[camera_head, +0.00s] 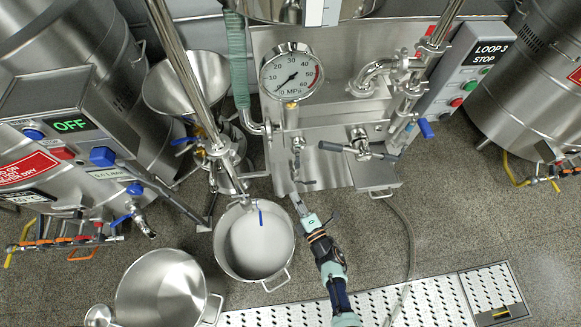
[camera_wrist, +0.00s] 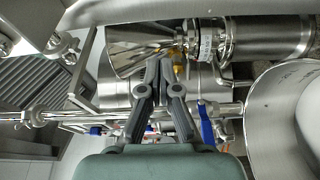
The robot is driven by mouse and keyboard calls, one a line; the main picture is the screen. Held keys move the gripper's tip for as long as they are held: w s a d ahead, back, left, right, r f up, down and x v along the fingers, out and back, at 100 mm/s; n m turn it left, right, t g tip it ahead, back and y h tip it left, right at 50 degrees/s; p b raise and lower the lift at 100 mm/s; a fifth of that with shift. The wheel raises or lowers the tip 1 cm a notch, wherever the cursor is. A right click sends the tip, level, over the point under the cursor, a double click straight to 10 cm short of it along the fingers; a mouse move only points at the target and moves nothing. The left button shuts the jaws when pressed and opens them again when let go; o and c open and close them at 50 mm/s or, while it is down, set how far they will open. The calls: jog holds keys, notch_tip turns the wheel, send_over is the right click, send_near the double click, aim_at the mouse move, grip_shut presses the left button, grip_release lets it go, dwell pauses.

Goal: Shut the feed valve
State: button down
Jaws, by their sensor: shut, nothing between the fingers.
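Several valve levers show, and I cannot tell for sure which is the feed valve. A blue lever (camera_head: 181,141) sits beside the pipework under the steel hopper (camera_head: 168,92). Another blue lever (camera_head: 261,214) hangs from a spout over the rim of a steel pot (camera_head: 226,262). My gripper (camera_head: 296,199) points up and left, to the right of that pot and below the steel panel. In the wrist view my gripper (camera_wrist: 160,66) is shut and empty. A blue lever (camera_wrist: 206,122) shows there to the right of the fingers, apart from them; a steel cone (camera_wrist: 135,45) lies beyond.
A pressure gauge (camera_head: 291,76) stands on the panel, with a grey-handled valve (camera_head: 358,148) to its lower right. A control box (camera_head: 75,135) reads OFF at left. Another pot (camera_head: 162,290) stands lower left. Open floor (camera_head: 455,215) lies to the right.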

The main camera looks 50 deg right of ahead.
aim_at(297, 165)
jog(key=w+d+b, duration=0.4)
jog(key=w+d, duration=0.2)
jog(key=w, duration=0.1)
jog(key=shift+w+d+r, duration=0.2)
jog(key=shift+w+d, duration=0.15)
jog(key=shift+d, duration=0.05)
dwell(0.4)
